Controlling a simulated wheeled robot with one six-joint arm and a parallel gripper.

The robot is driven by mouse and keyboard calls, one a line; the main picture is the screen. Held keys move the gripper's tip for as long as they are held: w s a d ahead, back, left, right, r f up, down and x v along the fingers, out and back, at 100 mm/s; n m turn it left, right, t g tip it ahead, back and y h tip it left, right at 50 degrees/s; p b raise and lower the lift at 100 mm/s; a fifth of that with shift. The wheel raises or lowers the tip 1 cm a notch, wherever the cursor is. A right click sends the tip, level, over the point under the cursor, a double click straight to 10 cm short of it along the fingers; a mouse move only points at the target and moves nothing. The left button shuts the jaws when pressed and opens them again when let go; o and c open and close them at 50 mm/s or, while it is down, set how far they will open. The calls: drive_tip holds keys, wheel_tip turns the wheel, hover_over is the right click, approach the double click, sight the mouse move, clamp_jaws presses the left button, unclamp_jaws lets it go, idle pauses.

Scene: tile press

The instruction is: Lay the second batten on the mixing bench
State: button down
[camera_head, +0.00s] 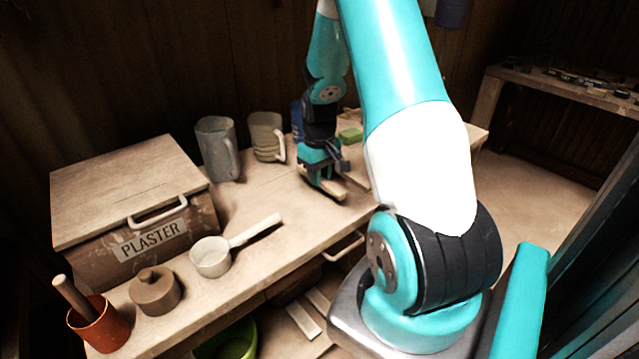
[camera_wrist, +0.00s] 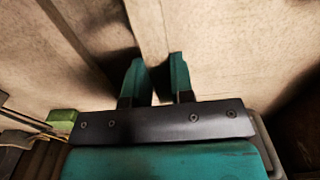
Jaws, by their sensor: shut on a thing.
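My gripper (camera_head: 326,190) is low over the right part of the mixing bench (camera_head: 265,190). It is shut on a pale wooden batten (camera_head: 338,194), whose end shows below the fingers in the head view. In the wrist view my gripper (camera_wrist: 158,78) has the batten (camera_wrist: 149,30) between its two teal fingers, running away from me. The batten looks at or very near the bench top; I cannot tell whether it touches. Another pale strip (camera_head: 357,181), perhaps the other batten, lies just right of my gripper, partly hidden by my arm.
A plaster box (camera_head: 130,190), lidded pot (camera_head: 155,290), white scoop (camera_head: 211,257) and orange pot (camera_head: 104,328) stand left. Jugs (camera_head: 217,148) and a green block (camera_head: 350,135) are at the back. Wooden strips (camera_head: 303,320) and a green bowl (camera_head: 236,345) are below.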

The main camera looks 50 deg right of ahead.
drive_tip(key=shift+f, duration=1.4)
drive_tip(key=shift+f, duration=0.1)
drive_tip(key=c, duration=1)
unclamp_jaws()
